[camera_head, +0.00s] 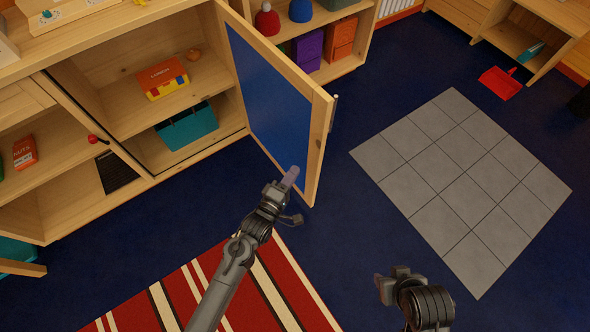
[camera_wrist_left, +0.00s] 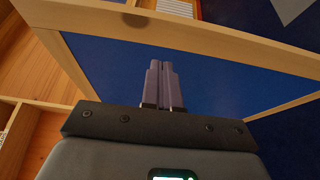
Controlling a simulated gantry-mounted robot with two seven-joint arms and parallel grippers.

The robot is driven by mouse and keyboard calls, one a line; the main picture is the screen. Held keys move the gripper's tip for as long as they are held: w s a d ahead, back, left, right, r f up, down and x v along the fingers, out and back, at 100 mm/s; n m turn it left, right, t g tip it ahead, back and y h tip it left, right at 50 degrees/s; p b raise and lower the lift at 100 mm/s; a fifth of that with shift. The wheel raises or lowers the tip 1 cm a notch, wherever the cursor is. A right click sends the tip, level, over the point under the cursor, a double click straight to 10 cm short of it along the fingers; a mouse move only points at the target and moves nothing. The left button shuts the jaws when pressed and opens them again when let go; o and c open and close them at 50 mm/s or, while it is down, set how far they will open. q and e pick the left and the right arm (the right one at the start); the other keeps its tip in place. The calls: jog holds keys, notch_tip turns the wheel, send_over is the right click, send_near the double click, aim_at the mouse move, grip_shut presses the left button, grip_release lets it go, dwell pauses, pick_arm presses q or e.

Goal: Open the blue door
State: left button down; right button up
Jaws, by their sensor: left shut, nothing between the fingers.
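The blue door (camera_head: 268,92) has a light wood frame and a blue panel. It stands swung well out from the cabinet, and a small handle (camera_head: 334,104) shows at its outer edge. My left gripper (camera_head: 292,172) is shut and empty, at the lower part of the door on its inner side. In the left wrist view its closed fingers (camera_wrist_left: 163,78) lie in front of the blue panel (camera_wrist_left: 215,78); whether they touch it I cannot tell. My right gripper (camera_head: 384,284) is at the lower right, away from the door; its fingers are too unclear to judge.
A striped rug (camera_head: 190,292) lies below my left arm. Grey floor tiles (camera_head: 458,185) lie at the right, and a red dustpan (camera_head: 500,83) is beyond. Blue floor between door and tiles is clear.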

pick_arm(q)
jog(key=s+a+f, duration=0.1)
jog(key=s+a, duration=0.1)
jog(key=s, duration=1.1)
jog(key=s+a+r+m+g+y, duration=0.2)
jog(key=a+m+g, duration=0.1)
jog(key=a, duration=0.2)
jog(key=s+a+r+m+g+y, duration=0.2)
jog(key=a+m, duration=0.1)
jog(key=a, duration=0.2)
jog(key=s+a+m+g+y, duration=0.3)
jog(key=s+a+m+g, duration=0.3)
jog(key=s+m+g, duration=0.4)
notch_tip(320, 180, up, 22)
jog(key=f+t+p, duration=0.1)
jog(key=t+p, duration=0.1)
jog(key=p, duration=1.9)
pick_arm(e)
notch_tip(320, 180, up, 22)
jog(key=f, duration=0.1)
pick_arm(q)
notch_tip(320, 180, down, 49)
jog(key=b, duration=4.9)
jog(key=shift+s+n+b, duration=0.35)
jog(key=shift+s+n, duration=0.05)
pick_arm(e)
notch_tip(320, 180, down, 49)
jog(key=shift+s+a, duration=0.2)
jog(key=shift+a, duration=0.15)
